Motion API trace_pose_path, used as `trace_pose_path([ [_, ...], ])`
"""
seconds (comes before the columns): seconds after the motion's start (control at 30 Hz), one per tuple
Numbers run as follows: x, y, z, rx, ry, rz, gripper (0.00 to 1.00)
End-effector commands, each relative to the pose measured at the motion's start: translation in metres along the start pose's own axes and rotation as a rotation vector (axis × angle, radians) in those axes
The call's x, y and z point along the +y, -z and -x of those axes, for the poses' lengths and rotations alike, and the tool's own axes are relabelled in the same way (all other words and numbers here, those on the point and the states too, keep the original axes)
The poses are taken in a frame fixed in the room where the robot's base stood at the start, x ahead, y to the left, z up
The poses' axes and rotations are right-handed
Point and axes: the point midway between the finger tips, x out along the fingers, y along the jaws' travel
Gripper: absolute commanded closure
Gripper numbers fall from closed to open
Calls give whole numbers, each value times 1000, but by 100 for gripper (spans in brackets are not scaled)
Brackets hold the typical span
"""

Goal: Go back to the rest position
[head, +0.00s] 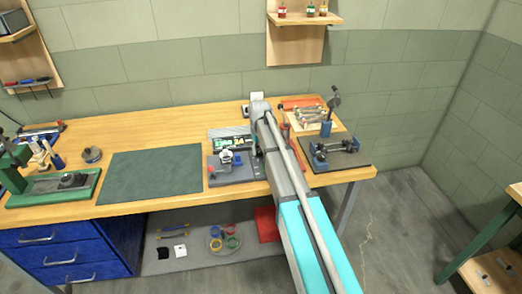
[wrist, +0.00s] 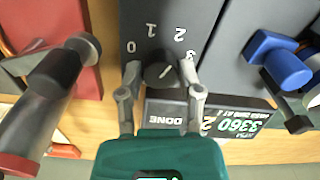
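In the wrist view my gripper (wrist: 159,74) is open, with one finger on each side of a black dial knob (wrist: 158,75). A gap shows between the knob and each finger. The knob sits on a dark panel (wrist: 150,45) marked 0, 1, 2 and 3. In the head view my arm reaches over the bench to the right of the dark display unit (head: 230,142). My fingers and the knob are hidden there.
The wooden bench (head: 120,130) holds a green mat (head: 152,174), a grey fixture (head: 236,169) left of my arm, and a dark plate with a blue clamp (head: 335,147) to its right. A red-capped cylinder (wrist: 45,115) stands close left in the wrist view. A wall shelf (head: 295,45) hangs behind.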

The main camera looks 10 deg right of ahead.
Motion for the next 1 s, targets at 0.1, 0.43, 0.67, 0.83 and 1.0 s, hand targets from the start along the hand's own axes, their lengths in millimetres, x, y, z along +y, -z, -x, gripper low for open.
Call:
trace_pose_path([
  [0.1,0,0,0,0,0,0,26],
  [0.43,0,0,0,0,0,1,21],
  [0.67,0,0,6,0,0,1,21],
  [0.83,0,0,22,0,0,1,21],
  [1.0,0,0,48,0,0,1,21],
])
